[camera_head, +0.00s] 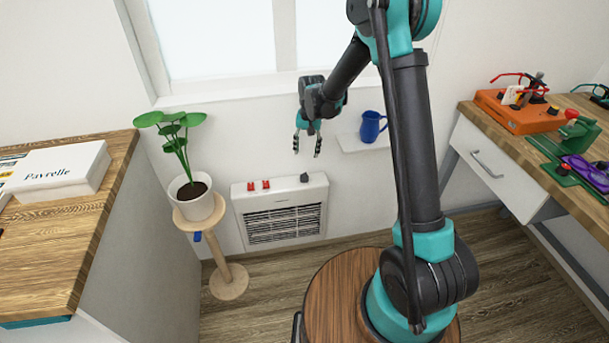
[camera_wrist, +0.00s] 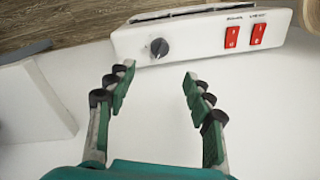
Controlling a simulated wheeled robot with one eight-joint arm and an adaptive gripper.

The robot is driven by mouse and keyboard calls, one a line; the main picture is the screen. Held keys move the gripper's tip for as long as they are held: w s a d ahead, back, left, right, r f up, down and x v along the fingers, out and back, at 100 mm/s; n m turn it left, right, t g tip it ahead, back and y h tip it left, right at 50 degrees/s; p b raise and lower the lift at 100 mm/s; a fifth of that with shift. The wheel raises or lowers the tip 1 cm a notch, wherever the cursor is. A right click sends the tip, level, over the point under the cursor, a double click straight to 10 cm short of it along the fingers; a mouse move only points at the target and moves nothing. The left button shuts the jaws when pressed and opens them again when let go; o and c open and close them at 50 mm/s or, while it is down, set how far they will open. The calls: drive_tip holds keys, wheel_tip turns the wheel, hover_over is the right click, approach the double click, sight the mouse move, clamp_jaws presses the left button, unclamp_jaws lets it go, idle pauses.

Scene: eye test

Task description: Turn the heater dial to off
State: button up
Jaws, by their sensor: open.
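The white heater (camera_head: 283,213) is on the wall below the window, with a dark grille on its front. Its dark dial (camera_head: 304,177) is at the right of its top panel, and two red switches (camera_head: 258,185) are at the left. In the wrist view the dial (camera_wrist: 159,47) shows a pale pointer mark; what setting it marks is too small to read. The red switches (camera_wrist: 244,35) are to its right there. My gripper (camera_head: 306,153) is open and empty, above the heater and apart from the dial. In the wrist view the dial lies beyond the fingertips (camera_wrist: 158,72), between them.
A potted plant (camera_head: 195,198) on a round wooden stand (camera_head: 228,280) is left of the heater. A blue mug (camera_head: 372,126) sits on a small wall shelf (camera_head: 352,143) to the right. A wooden desk (camera_head: 517,148) is at right, a counter (camera_head: 95,215) at left.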

sight(305, 174)
drive_tip(key=f, duration=1.3)
drive_tip(key=shift+a, duration=0.4)
drive_tip(key=shift+c, duration=0.3)
drive_tip(key=shift+r, duration=0.1)
drive_tip(key=c, duration=1.1)
drive_tip(key=shift+n, duration=0.3)
drive_tip(key=shift+w+n, duration=0.1)
drive_tip(key=shift+n, duration=2.6)
drive_tip(key=o, duration=1.2)
drive_tip(key=shift+c, duration=0.2)
